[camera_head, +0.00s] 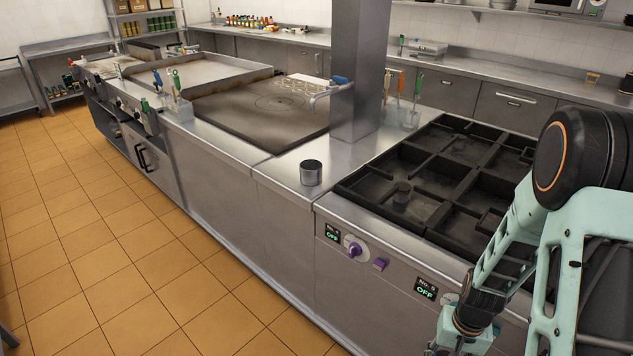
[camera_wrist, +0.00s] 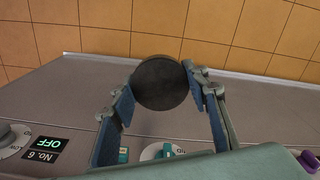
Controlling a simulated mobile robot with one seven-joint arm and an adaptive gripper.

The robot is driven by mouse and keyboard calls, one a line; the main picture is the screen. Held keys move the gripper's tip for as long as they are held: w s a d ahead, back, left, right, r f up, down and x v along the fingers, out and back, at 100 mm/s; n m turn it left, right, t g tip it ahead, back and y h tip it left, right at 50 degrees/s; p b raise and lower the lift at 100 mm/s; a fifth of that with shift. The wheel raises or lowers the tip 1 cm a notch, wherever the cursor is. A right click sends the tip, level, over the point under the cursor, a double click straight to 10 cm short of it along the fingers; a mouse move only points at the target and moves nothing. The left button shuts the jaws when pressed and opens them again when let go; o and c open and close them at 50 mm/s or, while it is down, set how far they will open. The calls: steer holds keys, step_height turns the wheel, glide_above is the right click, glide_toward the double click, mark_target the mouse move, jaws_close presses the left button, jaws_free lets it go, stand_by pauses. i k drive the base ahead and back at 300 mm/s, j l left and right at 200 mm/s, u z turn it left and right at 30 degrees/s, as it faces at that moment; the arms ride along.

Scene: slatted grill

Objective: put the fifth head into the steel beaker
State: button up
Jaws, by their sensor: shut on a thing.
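The steel beaker (camera_head: 311,173) stands upright on the steel counter just left of the slatted grill, in the head view. In the wrist view my gripper (camera_wrist: 161,84) is shut on a dark round head (camera_wrist: 160,82), held between the two fingertips in front of the appliance's front panel, with floor tiles beyond. In the head view my gripper (camera_head: 452,349) is at the bottom edge, partly cut off, low and to the right of the beaker. The held head cannot be made out there. The beaker is not in the wrist view.
A steel column (camera_head: 358,70) rises behind the beaker. A purple knob (camera_head: 354,250) sticks out of the front panel. Tiled floor (camera_head: 130,260) lies open at left.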

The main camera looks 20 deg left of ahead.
mark_target(311, 179)
steer(key=i+j, duration=0.15)
steer(key=j, duration=0.25)
steer(key=i+j, duration=0.15)
steer(key=j, duration=0.25)
steer(key=i+j, duration=0.15)
steer(key=j, duration=0.25)
steer(key=i+j+z, duration=0.1)
steer(key=j, duration=0.3)
steer(key=i+j, duration=0.2)
steer(key=j, duration=0.2)
steer(key=i+j, duration=0.15)
steer(key=j, duration=0.3)
steer(key=i+j, duration=0.15)
steer(key=j, duration=0.25)
steer(key=i+j+z, duration=0.1)
steer(key=j, duration=0.3)
